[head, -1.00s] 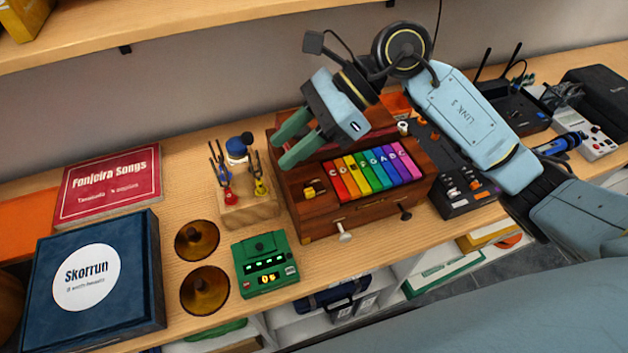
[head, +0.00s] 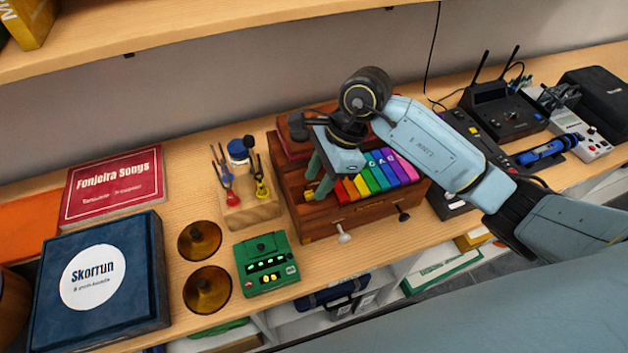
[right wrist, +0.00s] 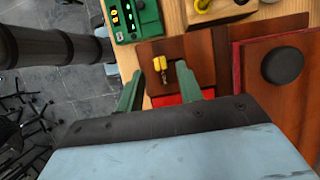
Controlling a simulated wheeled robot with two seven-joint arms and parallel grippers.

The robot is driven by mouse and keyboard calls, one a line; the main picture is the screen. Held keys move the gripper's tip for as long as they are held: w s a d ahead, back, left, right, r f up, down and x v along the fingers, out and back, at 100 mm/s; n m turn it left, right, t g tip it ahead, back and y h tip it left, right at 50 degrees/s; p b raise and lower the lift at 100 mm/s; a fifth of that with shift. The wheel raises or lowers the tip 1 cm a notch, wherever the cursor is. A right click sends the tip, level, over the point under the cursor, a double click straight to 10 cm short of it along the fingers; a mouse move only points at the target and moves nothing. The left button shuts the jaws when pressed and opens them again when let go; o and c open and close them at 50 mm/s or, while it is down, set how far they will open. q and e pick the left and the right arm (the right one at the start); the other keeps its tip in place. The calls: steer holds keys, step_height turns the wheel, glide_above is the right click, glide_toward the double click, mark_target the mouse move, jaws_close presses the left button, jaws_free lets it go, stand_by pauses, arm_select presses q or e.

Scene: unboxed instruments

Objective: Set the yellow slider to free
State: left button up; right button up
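The yellow slider (right wrist: 160,64) sits on the left panel of a wooden instrument box (head: 350,215), in front of and between my right gripper's fingers in the right wrist view. In the head view my right gripper (head: 317,188) is over that left panel with its green fingers pointing down. The fingers stand apart, with the slider apart from both. In the head view the slider (head: 309,195) is partly covered by the fingers. Any marking for the slider's positions is too small to read. My left gripper is not in view.
Colored key bars (head: 377,173) lie right of the gripper. A wooden block with tuning forks (head: 252,210) and a green device (head: 266,264) stand to the left. Two knobs (head: 344,236) stick out at the box's front. A black mixer-like unit (head: 450,204) stands to the right.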

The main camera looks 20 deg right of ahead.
mark_target(310, 195)
steer(key=shift+x, duration=1.25)
jaws_close()
